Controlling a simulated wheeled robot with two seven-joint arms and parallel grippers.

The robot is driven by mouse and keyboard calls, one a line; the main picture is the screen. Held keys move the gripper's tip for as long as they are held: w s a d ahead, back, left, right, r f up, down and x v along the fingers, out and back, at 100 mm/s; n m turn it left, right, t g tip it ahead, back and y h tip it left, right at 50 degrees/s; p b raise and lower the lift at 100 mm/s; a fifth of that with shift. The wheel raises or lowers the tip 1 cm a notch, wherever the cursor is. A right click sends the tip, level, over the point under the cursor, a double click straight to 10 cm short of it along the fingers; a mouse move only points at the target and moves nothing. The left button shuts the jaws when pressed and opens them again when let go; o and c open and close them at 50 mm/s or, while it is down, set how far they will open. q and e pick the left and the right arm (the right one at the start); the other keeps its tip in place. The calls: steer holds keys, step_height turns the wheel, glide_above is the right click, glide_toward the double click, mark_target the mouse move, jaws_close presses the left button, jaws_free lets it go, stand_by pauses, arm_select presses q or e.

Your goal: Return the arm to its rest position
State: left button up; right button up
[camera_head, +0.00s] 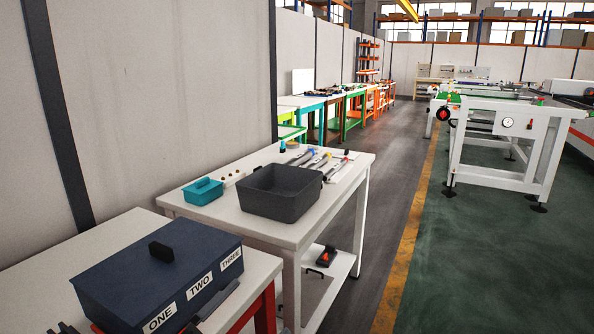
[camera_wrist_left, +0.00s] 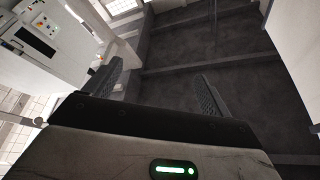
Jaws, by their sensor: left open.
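My left gripper (camera_wrist_left: 158,90) shows in the left wrist view with its two dark ridged fingers spread apart. Nothing is between them, only bare grey floor and wall beyond. In the head view, dark parts at the bottom edge, in front of the navy box, may belong to this gripper, but they are mostly cut off. My right gripper is in neither view.
A navy box (camera_head: 160,262) labelled ONE, TWO, THREE sits on the near white table (camera_head: 130,225). A dark grey bin (camera_head: 281,196), a teal tray (camera_head: 203,190) and tools lie on the second table. A conveyor (camera_head: 500,140) stands right; green floor is clear.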

arm_select(q)
steer(key=s+a+f+n+g+y, duration=0.2)
steer(key=s+a+f+n+y, duration=0.1)
steer(key=f, duration=0.6)
steer(key=s+a+f+n+g+y, duration=0.2)
steer(key=s+f+n+y, duration=0.3)
steer(key=f, duration=0.4)
steer(key=s+a+f+n+g+y, duration=0.2)
steer(key=s+f+n, duration=0.3)
steer(key=f, duration=0.4)
steer(key=shift+s+a+f+g+y, duration=0.3)
steer(key=shift+s+a+f+y, duration=0.05)
steer(key=shift+s+a+y, duration=0.5)
steer(key=shift+w, duration=0.15)
